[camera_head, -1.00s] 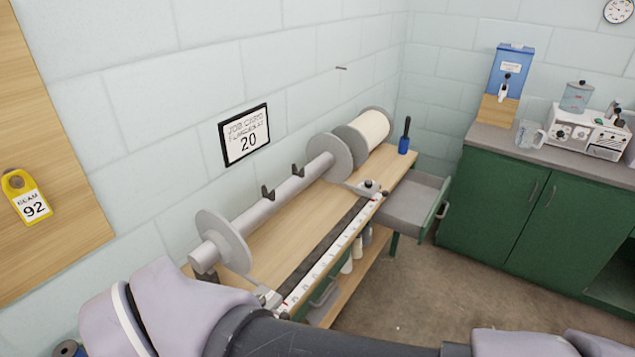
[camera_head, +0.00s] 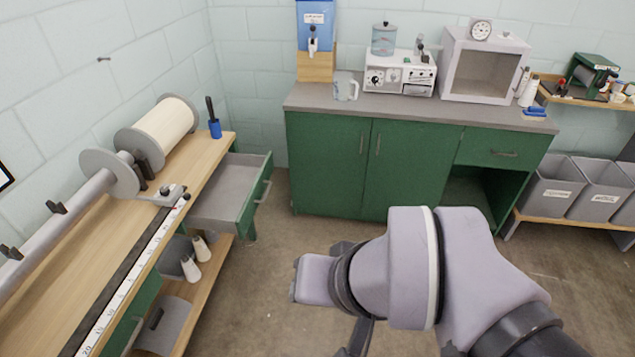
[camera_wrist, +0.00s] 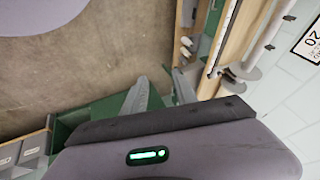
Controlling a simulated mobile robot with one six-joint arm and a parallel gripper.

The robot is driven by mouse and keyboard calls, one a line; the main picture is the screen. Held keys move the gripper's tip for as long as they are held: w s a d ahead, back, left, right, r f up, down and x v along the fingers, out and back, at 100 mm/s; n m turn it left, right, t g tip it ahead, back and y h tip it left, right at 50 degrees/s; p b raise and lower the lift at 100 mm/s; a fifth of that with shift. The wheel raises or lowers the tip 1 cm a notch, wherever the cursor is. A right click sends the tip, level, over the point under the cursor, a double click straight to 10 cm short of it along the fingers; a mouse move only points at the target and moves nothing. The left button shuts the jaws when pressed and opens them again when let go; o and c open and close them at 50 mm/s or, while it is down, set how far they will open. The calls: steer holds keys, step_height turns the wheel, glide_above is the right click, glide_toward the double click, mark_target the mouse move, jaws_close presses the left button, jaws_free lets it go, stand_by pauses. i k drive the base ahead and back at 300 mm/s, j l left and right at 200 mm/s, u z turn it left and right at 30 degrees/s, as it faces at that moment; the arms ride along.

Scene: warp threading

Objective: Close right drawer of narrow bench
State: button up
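The narrow bench (camera_head: 100,245) has a wooden top and stands along the left wall in the head view. Its right drawer (camera_head: 228,185) is pulled out at the far end, grey and empty inside, with a green front and a metal handle (camera_head: 263,192). My gripper is mostly hidden behind my wrist in the head view, to the right of the drawer and apart from it. In the wrist view my gripper (camera_wrist: 160,75) shows two grey fingers spread apart with nothing between them. The bench also shows at the upper right of the wrist view (camera_wrist: 236,45).
A green cabinet (camera_head: 335,165) with a grey counter stands behind, close to the drawer's right side. White cones (camera_head: 190,268) sit on the bench's lower shelf. Grey bins (camera_head: 553,185) stand at the right. The floor (camera_head: 270,290) between bench and arm is clear.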

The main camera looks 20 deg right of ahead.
mark_target(228, 202)
steer(key=i+j+u, duration=0.1)
steer(key=i+j, duration=0.2)
steer(key=i, duration=0.15)
steer(key=i+j, duration=0.25)
steer(key=i, duration=0.2)
steer(key=j+u, duration=0.05)
